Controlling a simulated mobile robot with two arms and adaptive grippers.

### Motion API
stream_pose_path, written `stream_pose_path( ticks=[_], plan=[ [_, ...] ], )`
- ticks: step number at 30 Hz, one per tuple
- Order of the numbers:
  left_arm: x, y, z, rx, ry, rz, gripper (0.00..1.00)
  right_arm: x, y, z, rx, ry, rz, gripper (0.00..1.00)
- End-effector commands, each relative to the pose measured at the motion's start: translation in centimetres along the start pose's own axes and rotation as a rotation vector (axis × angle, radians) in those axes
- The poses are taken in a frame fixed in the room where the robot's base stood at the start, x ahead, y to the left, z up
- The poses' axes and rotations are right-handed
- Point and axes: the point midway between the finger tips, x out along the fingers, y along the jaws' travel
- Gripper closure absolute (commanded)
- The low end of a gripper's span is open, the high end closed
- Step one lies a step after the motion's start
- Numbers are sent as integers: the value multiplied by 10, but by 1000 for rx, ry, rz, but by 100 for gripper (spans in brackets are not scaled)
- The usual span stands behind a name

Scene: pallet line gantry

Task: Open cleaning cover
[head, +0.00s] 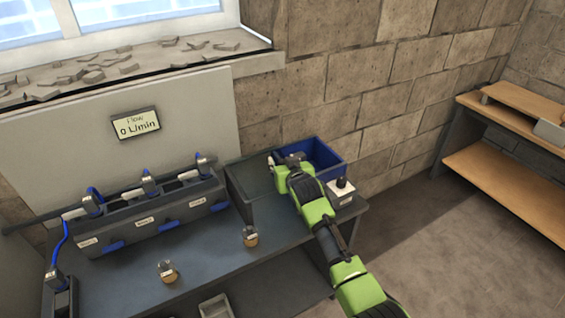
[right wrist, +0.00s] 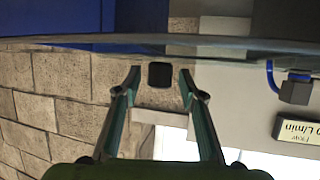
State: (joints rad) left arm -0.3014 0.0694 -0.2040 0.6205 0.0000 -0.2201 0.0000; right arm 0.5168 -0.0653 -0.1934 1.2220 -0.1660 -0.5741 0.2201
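A grey unit (head: 150,217) stands at the left of the bench in the head view. It has several labelled sections with blue tabs (head: 168,230) on the front and blue-hosed fittings on top. The labels are too small to read, and I cannot tell which part is the cleaning cover. My right gripper (head: 287,160) is over the grey and blue bins, right of the unit and apart from it. My left gripper is not in view.
A blue bin (head: 333,172) and a small white box with a black knob (head: 342,186) stand at the bench's right end. Two small round items (head: 250,236) (head: 168,271) are near the front edge. A flow display (head: 135,124) reads 0 L/min. A wooden shelf (head: 510,180) stands right.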

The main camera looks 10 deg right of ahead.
Motion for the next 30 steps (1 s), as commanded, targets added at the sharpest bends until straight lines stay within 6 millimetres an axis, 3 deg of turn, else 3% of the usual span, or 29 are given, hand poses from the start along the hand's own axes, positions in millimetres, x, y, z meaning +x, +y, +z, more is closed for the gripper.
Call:
stream_pose_path(
  ticks=[7,13,30],
  plan=[
    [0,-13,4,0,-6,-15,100,0,0,0,0,-1,0,63],
    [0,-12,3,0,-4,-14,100,-9,0,1,-1,-1,0,63],
    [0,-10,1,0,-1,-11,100,-90,0,1,-1,0,-1,63]
  ],
)
